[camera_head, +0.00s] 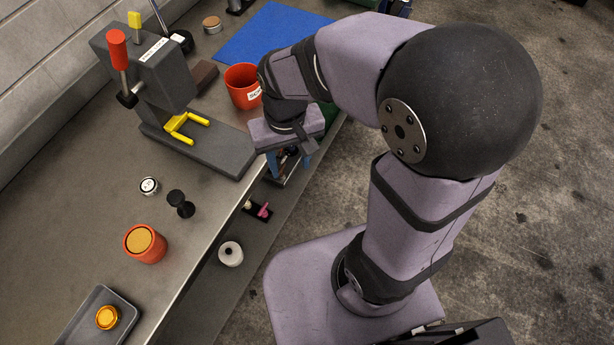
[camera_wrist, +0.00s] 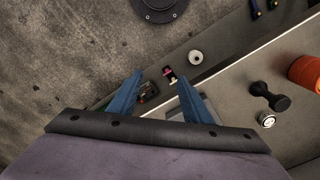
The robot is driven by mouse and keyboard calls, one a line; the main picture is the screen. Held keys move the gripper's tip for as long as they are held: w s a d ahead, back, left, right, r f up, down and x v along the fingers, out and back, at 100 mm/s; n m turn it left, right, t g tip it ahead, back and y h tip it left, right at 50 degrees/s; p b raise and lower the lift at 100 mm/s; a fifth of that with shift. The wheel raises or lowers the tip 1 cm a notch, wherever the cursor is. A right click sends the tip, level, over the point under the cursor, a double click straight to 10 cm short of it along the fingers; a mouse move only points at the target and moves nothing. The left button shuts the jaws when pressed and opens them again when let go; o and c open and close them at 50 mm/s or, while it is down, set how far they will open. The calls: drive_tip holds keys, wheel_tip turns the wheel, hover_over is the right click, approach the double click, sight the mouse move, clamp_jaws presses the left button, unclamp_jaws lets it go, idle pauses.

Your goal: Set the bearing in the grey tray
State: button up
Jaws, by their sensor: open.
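The bearing (camera_head: 149,185), a small silver ring with a dark middle, lies on the metal bench left of a black spool-shaped part. It also shows in the wrist view (camera_wrist: 266,119), right of my fingers. The grey tray (camera_head: 72,331) is at the bottom left of the head view, partly cut off by the frame, with an orange-yellow round part (camera_head: 106,317) in it. My gripper (camera_head: 290,165) has blue fingers, open and empty, by the bench's right edge and well apart from the bearing. The fingers also show in the wrist view (camera_wrist: 160,78).
The black spool-shaped part (camera_head: 180,203) stands close to the bearing. An orange cylinder with a tan top (camera_head: 145,243) stands between bearing and tray. A press (camera_head: 160,85) with a yellow fork, an orange cup (camera_head: 243,88) and a blue mat (camera_head: 265,38) are farther back.

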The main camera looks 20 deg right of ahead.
drive_tip(key=s+d+f, duration=0.2)
drive_tip(key=s+d, duration=0.3)
drive_tip(key=d, duration=0.1)
drive_tip(key=shift+s, duration=0.2)
drive_tip(key=shift+f, duration=0.1)
idle(0.8)
